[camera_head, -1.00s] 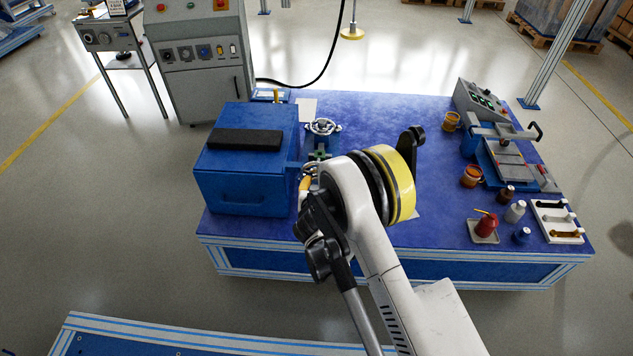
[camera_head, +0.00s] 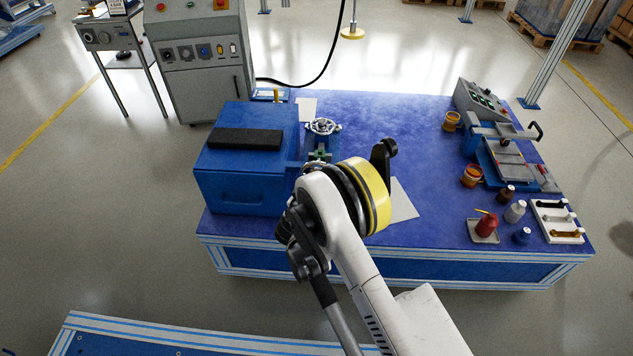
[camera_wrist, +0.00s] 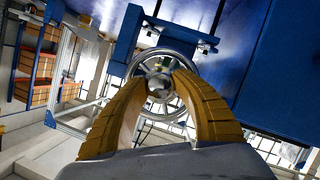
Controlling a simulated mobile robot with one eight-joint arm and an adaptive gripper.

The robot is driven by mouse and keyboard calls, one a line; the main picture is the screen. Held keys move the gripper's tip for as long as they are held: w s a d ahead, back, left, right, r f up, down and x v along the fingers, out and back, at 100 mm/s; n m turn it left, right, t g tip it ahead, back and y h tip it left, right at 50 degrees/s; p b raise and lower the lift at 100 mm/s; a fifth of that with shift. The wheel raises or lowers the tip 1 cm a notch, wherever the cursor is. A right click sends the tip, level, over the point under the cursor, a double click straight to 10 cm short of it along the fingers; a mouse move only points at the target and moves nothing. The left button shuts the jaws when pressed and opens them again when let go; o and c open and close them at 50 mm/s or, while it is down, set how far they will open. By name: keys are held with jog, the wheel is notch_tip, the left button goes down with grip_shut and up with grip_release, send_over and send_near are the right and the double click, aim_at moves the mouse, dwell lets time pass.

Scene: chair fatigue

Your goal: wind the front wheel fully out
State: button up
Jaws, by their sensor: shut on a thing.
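The front wheel is a silver handwheel with a round hub, and it shows in the wrist view (camera_wrist: 163,53). The two yellow fingers of my gripper (camera_wrist: 159,82) reach into it from below in that view, one on each side of the hub. They are shut on the wheel; the exact contact is partly hidden by the fingers. In the head view my arm hides my gripper and almost all of the front wheel. A second silver handwheel (camera_head: 323,126) stands further back on its blue mount, with a green part (camera_head: 319,156) in front of it.
A blue box (camera_head: 240,180) with a black pad stands just left of my wrist on the blue table (camera_head: 400,120). Orange cups (camera_head: 471,175), a red bottle (camera_head: 486,226) and a clamp fixture (camera_head: 505,160) stand at the right. The table's back middle is clear.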

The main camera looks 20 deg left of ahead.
jog(key=n+t+h, duration=0.1)
jog(key=n, duration=0.2)
jog(key=shift+n+t+h, duration=0.5)
jog(key=shift+n+h, duration=0.2)
jog(key=shift+n, duration=0.6)
jog(key=o, duration=1.2)
jog(key=v, duration=0.7)
jog(key=shift+s, duration=0.2)
